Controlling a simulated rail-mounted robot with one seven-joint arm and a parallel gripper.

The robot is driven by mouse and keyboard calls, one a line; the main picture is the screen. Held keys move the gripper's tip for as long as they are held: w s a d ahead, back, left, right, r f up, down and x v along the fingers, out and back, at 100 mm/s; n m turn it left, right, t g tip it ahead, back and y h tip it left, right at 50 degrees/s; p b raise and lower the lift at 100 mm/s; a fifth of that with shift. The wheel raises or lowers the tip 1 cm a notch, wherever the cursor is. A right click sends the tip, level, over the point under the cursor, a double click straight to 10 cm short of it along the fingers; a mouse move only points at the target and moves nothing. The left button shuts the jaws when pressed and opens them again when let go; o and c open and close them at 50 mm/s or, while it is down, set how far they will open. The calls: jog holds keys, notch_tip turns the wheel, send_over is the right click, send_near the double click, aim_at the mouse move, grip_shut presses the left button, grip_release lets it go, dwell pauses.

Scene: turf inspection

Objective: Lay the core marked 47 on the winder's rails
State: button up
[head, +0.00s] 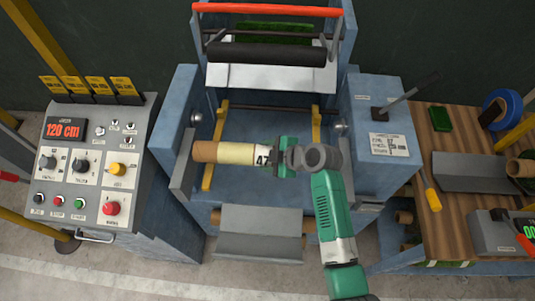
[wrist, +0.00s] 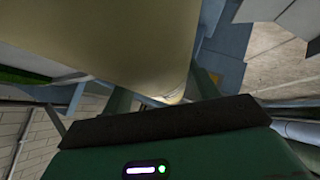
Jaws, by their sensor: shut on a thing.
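The core marked 47 (head: 235,154) is a tan tube with a brown left end and a white "47" label at its right end. My gripper (head: 277,158) is shut on the core at its labelled right end. The core lies roughly level across the winder (head: 270,192), in front of or over its yellow rails (head: 208,175) (head: 316,125). I cannot tell whether it touches them. In the wrist view the core (wrist: 120,40) fills the upper left, and the dark fingers (wrist: 165,98) reach to it.
A control panel (head: 92,165) reading 120 cm stands at the left. A black roller (head: 265,53) and red bar (head: 267,9) are above the rails. A lever (head: 410,98) stands at the right.

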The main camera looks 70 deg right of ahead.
notch_tip(320, 180, down, 2)
jog(key=shift+b, duration=0.6)
jog(key=shift+r, duration=0.1)
jog(key=o, duration=1.4)
jog(key=v, duration=0.7)
jog(key=shift+s+r+p, duration=0.25)
jog(key=shift+p, duration=0.1)
